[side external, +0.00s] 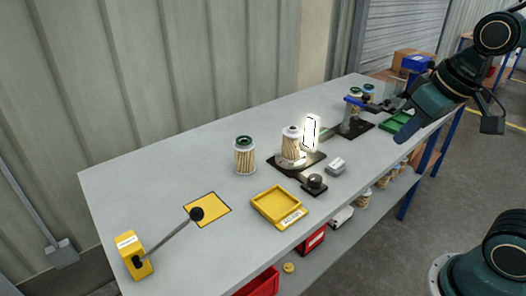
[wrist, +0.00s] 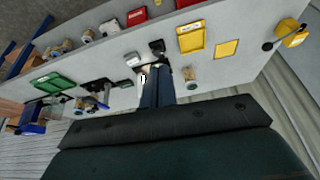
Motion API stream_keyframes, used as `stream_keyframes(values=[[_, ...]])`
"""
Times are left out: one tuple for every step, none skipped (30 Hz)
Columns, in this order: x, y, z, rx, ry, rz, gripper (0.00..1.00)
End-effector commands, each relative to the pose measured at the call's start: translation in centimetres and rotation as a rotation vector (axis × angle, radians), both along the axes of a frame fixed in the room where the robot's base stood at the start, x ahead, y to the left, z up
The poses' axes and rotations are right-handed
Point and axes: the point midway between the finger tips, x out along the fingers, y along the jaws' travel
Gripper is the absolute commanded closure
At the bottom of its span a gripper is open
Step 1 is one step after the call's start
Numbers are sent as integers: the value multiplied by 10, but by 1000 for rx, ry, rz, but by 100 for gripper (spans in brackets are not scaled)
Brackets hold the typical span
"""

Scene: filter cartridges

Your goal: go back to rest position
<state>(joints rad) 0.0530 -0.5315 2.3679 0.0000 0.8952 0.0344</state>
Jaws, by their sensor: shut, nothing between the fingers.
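My gripper (side external: 402,136) hangs in the air at the right, near the table's right end, pointing down and left. Its fingers look together and empty; in the wrist view the blue fingers (wrist: 157,82) lie side by side with nothing held. A cartridge with a pale top (side external: 291,145) stands upright on a black fixture (side external: 303,166) mid-table. A green-capped cartridge (side external: 244,156) stands upright on the table to its left. More cartridges (side external: 356,97) stand at the back right, partly hidden by a blue-handled device (side external: 352,118).
A yellow tray (side external: 278,207), yellow square (side external: 207,209) and lever box (side external: 135,256) occupy the table's left and front. A lit white panel (side external: 311,132) stands behind the fixture. A green tray (side external: 403,122) is near my gripper. Bins and cartridges sit below. The table's far left is clear.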

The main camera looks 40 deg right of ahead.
Motion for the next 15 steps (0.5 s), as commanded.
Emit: stream_keyframes(values=[[-10,3,0,-3,-18,16,100],[-15,4,0,-5,-26,24,100],[-21,6,-2,-7,-35,35,100],[-25,7,-2,-9,-43,42,100],[-29,8,-3,-10,-49,49,100],[-34,9,-4,-12,-57,57,100],[-37,10,-5,-12,-62,63,100],[-40,10,-6,-13,-66,67,100],[-43,11,-6,-15,-71,73,100],[-45,11,-7,-16,-74,76,100],[-46,11,-7,-16,-77,78,100],[-48,12,-8,-16,-80,81,100],[-49,12,-8,-17,-81,83,100],[-49,12,-9,-17,-81,84,100],[-50,12,-9,-17,-81,85,100]])
